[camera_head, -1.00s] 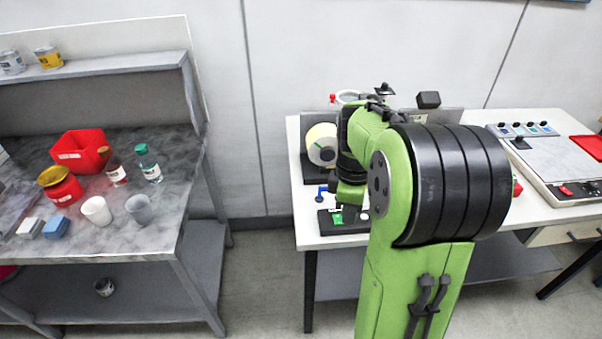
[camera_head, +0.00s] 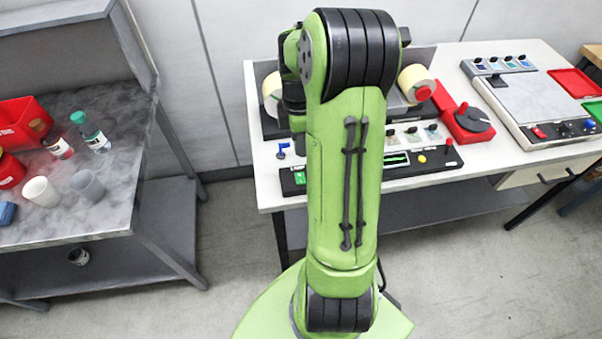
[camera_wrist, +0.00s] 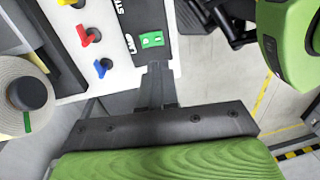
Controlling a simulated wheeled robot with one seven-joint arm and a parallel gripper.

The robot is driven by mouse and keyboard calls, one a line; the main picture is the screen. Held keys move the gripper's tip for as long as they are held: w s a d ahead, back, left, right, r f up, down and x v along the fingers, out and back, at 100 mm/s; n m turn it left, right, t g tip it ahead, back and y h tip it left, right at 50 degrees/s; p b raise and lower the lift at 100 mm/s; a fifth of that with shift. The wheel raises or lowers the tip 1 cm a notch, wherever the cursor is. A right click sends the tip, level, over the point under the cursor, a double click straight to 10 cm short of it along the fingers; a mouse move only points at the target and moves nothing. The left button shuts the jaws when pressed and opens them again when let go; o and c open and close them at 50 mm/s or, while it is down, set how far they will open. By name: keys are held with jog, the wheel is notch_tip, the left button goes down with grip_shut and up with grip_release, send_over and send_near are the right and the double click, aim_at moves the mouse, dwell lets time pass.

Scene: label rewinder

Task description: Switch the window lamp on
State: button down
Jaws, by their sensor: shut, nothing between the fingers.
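A black control panel (camera_head: 430,164) lies along the front edge of the white rewinder table. A green rocker switch (camera_head: 299,178) sits at its left end. In the wrist view the green switch (camera_wrist: 152,40) is beside white lettering that is only partly readable. My gripper (camera_wrist: 156,68) is shut and empty, its fingertips just short of the switch in the picture; I cannot tell whether they touch the panel. In the head view my arm hides the gripper and part of the panel. I cannot make out which part is the window lamp.
Blue (camera_wrist: 103,66), red (camera_wrist: 86,36) and yellow (camera_wrist: 68,3) levers stand beside the panel. A label roll (camera_wrist: 22,100) is left of them. A red dial device (camera_head: 467,122) stands right of the rewinder. Floor is clear in front of the table.

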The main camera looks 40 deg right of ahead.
aim_at(301, 182)
jog(key=f, duration=0.7)
jog(key=s+a+f+b, duration=0.1)
jog(key=f, duration=0.2)
jog(key=shift+s+f, duration=0.1)
jog(key=shift+f, duration=0.25)
